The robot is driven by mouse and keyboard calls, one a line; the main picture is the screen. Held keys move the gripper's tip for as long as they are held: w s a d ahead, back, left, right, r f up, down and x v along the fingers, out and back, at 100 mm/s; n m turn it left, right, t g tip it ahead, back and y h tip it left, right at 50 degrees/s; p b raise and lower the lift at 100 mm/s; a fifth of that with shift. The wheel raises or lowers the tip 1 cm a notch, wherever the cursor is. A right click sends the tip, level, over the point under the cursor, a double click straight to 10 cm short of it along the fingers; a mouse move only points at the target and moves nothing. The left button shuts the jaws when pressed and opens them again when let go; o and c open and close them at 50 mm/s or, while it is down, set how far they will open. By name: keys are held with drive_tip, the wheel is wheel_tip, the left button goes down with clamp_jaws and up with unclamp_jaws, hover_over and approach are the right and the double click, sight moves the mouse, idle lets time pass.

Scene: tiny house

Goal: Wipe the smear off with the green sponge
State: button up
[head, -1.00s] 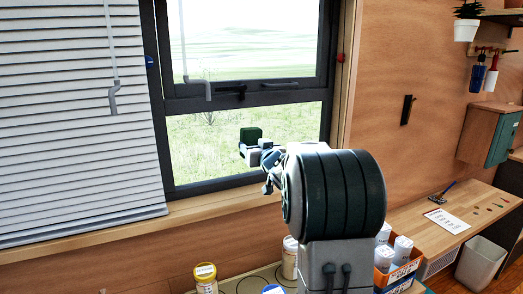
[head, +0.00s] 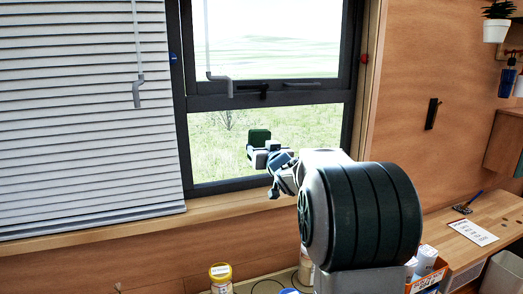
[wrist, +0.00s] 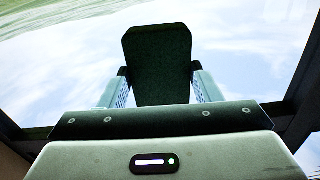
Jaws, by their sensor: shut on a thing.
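My gripper (head: 262,150) is shut on the green sponge (head: 259,136) and holds it upright in front of the lower window pane (head: 215,130). The wrist view shows the dark green sponge (wrist: 158,60) between the two fingers of my gripper (wrist: 159,78), with sky and grass behind it. I cannot tell whether the sponge touches the glass. I cannot make out a smear in either view. Part of the lower pane is hidden behind the sponge and my arm.
White blinds (head: 80,110) with hanging cords cover the left side. A window latch (head: 252,90) sticks out above the lower pane, and a wooden sill (head: 225,208) runs below it. A jar (head: 220,275) and an orange box (head: 430,278) stand below. A desk (head: 490,230) is at the right.

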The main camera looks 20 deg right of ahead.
drive_tip(key=shift+s, duration=2.9)
drive_tip(key=shift+s, duration=1.5)
